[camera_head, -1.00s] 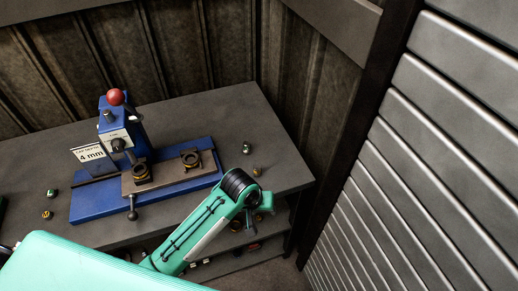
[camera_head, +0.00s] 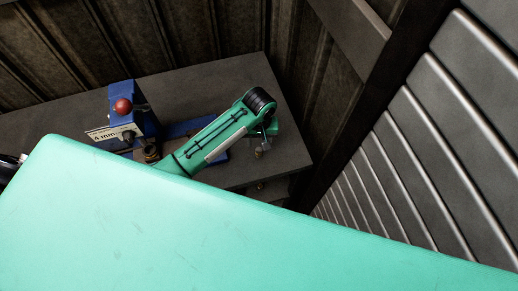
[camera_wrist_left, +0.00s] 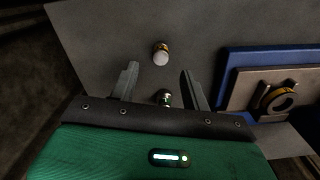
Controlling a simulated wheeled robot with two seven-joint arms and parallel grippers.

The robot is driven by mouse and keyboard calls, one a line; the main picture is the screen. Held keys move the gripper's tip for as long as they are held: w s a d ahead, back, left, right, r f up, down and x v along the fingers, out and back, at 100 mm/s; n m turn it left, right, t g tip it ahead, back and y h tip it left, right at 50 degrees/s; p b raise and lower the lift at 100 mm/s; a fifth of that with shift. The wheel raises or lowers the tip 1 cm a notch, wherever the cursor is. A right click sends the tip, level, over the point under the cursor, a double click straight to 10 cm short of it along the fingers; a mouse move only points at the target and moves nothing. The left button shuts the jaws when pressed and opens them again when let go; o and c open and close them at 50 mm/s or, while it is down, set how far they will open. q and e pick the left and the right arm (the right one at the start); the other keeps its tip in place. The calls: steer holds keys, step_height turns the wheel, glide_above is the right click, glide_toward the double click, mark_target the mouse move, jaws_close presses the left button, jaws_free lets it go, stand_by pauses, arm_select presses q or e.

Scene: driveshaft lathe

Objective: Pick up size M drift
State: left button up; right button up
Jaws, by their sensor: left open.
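My left gripper (camera_wrist_left: 159,75) is open, its two fingers spread just above the grey table. Between the fingers, close to the palm, is a small silver drift-like piece with a green band (camera_wrist_left: 165,98). A second small piece, with a gold band and pale rounded top (camera_wrist_left: 160,54), stands beyond the fingertips. No size mark is readable on either, so I cannot tell which is M. In the head view my left gripper (camera_head: 265,135) is over the table's right part, and one small gold-toned piece (camera_head: 258,154) shows beside it. My right gripper is not in view.
The blue press (camera_head: 135,105) with a red knob and a "4 mm" label stands left of my arm. Its blue base (camera_wrist_left: 270,60) lies right of the gripper. The table's (camera_head: 220,83) right edge is near. A slatted metal wall (camera_head: 430,150) rises at right.

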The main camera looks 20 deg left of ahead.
mark_target(259, 150)
arm_select(q)
steer(key=shift+f, duration=0.95)
steer(key=shift+f+p, duration=0.4)
steer(key=shift+p, duration=0.15)
step_height(259, 150, down, 3)
steer(key=shift+s+f+p, duration=0.1)
steer(key=shift+p, duration=0.7)
steer(key=shift+f, duration=0.7)
steer(key=shift+c, duration=0.4)
jaws_close()
